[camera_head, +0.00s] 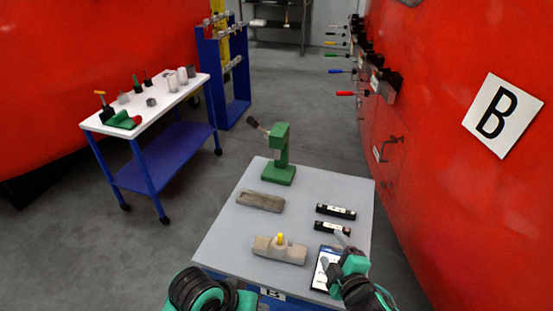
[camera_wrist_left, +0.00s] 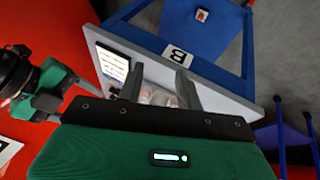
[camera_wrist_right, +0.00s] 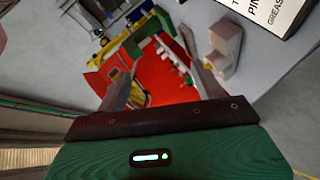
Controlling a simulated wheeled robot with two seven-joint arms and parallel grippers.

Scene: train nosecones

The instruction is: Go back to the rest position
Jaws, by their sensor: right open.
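My right gripper (camera_head: 332,251) is open over the front right of the grey table (camera_head: 225,228), near a tablet or label sheet (camera_head: 323,270). In the right wrist view its fingers (camera_wrist_right: 160,85) stand apart with nothing between them. My left gripper's fingers (camera_wrist_left: 158,86) stand apart in the left wrist view, facing the table's edge. A pale block lies beyond them, and I see nothing held. In the head view the left arm is at the bottom, and its fingers are not visible.
The table holds a green press (camera_head: 279,160), a grey block (camera_head: 260,201), two black bars (camera_head: 336,211) (camera_head: 332,228) and a beige block with a yellow knob (camera_head: 280,250). A white-topped cart (camera_head: 150,115) stands left. A red wall (camera_head: 450,170) rises close at right.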

